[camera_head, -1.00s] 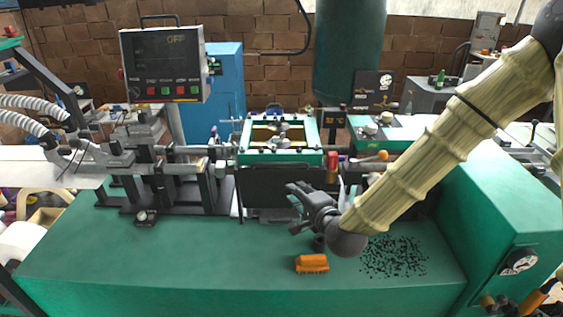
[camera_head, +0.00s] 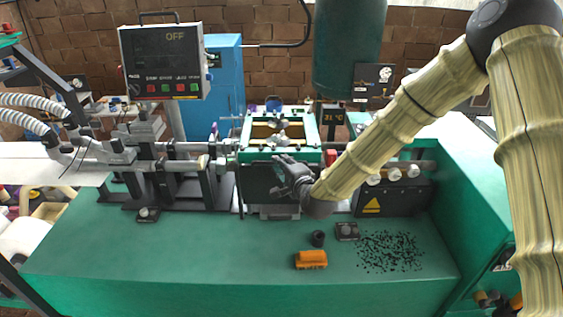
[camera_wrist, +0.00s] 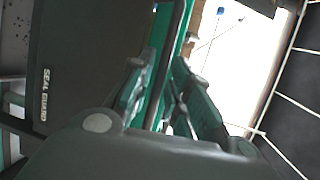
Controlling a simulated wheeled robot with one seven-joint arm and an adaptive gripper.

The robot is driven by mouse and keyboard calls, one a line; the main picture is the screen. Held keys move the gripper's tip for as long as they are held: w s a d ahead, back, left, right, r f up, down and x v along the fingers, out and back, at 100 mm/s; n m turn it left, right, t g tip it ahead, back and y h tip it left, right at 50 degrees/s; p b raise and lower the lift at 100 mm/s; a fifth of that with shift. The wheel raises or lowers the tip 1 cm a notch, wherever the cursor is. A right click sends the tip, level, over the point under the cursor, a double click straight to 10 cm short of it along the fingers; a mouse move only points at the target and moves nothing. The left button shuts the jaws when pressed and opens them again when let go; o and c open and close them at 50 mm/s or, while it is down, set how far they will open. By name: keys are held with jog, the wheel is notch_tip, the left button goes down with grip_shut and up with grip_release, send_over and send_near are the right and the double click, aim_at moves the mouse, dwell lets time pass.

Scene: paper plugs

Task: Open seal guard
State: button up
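The seal guard (camera_head: 256,184) is a dark upright panel on the front of the green machine frame, in the middle of the head view. Its lettering shows on the dark panel (camera_wrist: 72,50) at the left of the wrist view. My gripper (camera_head: 280,162) is in front of the guard's upper right part. In the wrist view my gripper (camera_wrist: 165,88) has its two fingers apart. A thin dark rod and a green edge show between or behind them; I cannot tell whether the fingers touch the rod. My gripper hides part of the guard.
An orange brush (camera_head: 311,259), a small black cylinder (camera_head: 318,238) and a dark block (camera_head: 347,231) are on the green bench (camera_head: 190,262). Black bits (camera_head: 390,252) lie at its right. A control box (camera_head: 165,62) reads OFF. The bench's front left is clear.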

aim_at(278, 179)
jog(key=shift+w+a, duration=0.1)
jog(key=shift+w, duration=0.1)
grip_shut()
jog(key=shift+f, duration=0.1)
notch_tip(278, 179, down, 7)
jog(key=b, duration=0.6)
jog(key=shift+f, duration=0.1)
jog(key=shift+s, duration=0.1)
grip_release()
jog(key=shift+f, duration=0.1)
